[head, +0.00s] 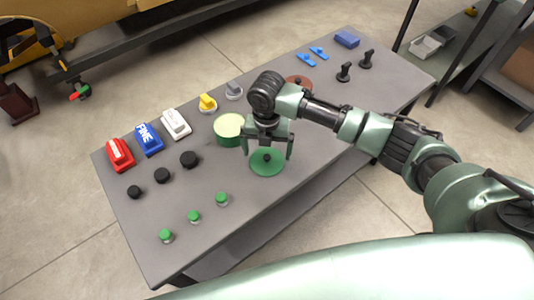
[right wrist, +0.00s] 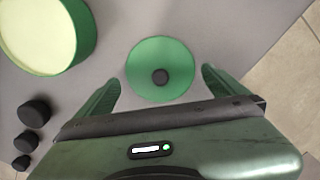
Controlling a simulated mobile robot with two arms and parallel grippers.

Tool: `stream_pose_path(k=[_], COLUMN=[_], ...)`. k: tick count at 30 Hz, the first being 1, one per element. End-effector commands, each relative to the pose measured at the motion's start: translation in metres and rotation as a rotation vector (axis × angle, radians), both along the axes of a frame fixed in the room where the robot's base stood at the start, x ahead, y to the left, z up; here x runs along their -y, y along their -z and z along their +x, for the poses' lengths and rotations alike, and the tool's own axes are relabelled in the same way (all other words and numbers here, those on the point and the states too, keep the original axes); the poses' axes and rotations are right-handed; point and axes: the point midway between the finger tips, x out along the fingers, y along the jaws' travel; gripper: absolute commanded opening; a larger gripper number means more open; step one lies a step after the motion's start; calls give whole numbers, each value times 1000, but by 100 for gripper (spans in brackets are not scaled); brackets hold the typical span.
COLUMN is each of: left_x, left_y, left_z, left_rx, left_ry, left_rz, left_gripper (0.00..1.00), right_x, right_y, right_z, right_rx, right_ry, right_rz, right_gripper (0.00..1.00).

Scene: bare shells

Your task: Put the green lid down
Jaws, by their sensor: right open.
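The green lid (head: 267,162) is a round green disc with a dark knob at its centre. It lies flat on the grey table, and it also shows in the right wrist view (right wrist: 160,58). My right gripper (head: 267,152) is open, with its fingers apart on either side of the lid's knob and nothing between them. In the right wrist view the fingertips (right wrist: 160,80) are near the lid's lower edge. The green pot (head: 229,139) with a pale yellow inside stands just left of the lid, apart from it. My left gripper is not in view.
The grey table (head: 330,140) also bears several black knobs (head: 162,175), green buttons (head: 194,216), and red, blue and white blocks (head: 176,124) on the left. A reddish-brown disc (head: 299,83) lies behind my right gripper. Bare table lies right of the lid.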

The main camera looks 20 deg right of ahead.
Motion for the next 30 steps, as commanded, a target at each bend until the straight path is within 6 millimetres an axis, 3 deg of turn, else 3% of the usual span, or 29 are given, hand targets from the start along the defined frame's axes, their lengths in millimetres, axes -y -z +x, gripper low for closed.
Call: stream_pose_path(k=[6, 12, 18, 30], left_x=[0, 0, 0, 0], left_y=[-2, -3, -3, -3], left_z=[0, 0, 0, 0], left_rx=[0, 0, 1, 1], left_ry=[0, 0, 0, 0], left_rz=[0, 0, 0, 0], left_gripper=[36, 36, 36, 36], right_x=[0, 0, 0, 0], right_y=[-50, -83, -95, -95], right_z=[1, 1, 0, 0], right_rx=[5, 2, 0, 0], right_ry=[-1, 0, 0, 0], right_rz=[1, 2, 1, 1], right_gripper=[100, 100, 100, 100])
